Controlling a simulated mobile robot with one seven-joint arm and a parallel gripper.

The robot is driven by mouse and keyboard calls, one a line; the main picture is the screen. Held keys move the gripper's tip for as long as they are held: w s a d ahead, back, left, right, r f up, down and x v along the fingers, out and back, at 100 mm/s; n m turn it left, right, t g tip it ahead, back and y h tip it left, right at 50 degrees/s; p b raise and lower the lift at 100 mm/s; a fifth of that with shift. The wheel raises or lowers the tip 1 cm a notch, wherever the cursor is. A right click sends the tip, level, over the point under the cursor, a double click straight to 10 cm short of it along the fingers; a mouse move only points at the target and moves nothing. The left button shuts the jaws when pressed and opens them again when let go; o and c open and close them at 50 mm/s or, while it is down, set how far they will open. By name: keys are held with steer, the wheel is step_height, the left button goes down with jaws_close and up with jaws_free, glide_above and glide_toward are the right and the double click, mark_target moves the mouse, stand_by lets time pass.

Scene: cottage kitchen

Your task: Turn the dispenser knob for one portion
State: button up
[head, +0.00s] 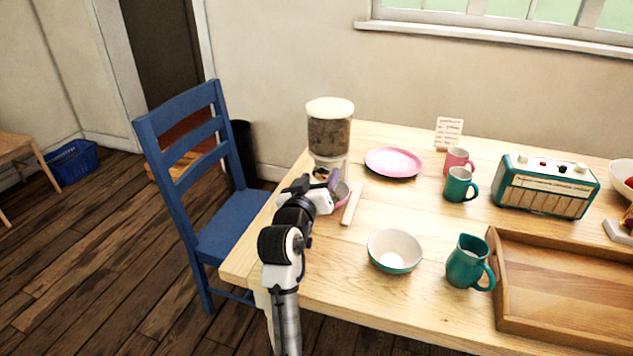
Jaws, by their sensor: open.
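The dispenser (329,128) stands upright at the far left part of the table. It has a cream lid and a clear hopper filled with brown food. My gripper (324,178) is at the dispenser's lower front, where the knob would be. The knob is hidden or too small to make out behind my gripper. My gripper is open; I cannot tell whether its fingers touch the knob. A pink bowl (342,194) sits under the dispenser, partly covered by my gripper.
A light wooden strip (352,204) lies right of the pink bowl. A pink plate (393,162), a teal bowl (395,251), a teal jug (469,262), mugs (459,184), a radio (546,186) and a wooden tray (570,283) occupy the table (330,268). A blue chair (187,136) stands left.

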steer(key=b+v, duration=0.2)
steer(key=v, duration=1.2)
steer(key=shift+w+r, duration=0.1)
stand_by(1.1)
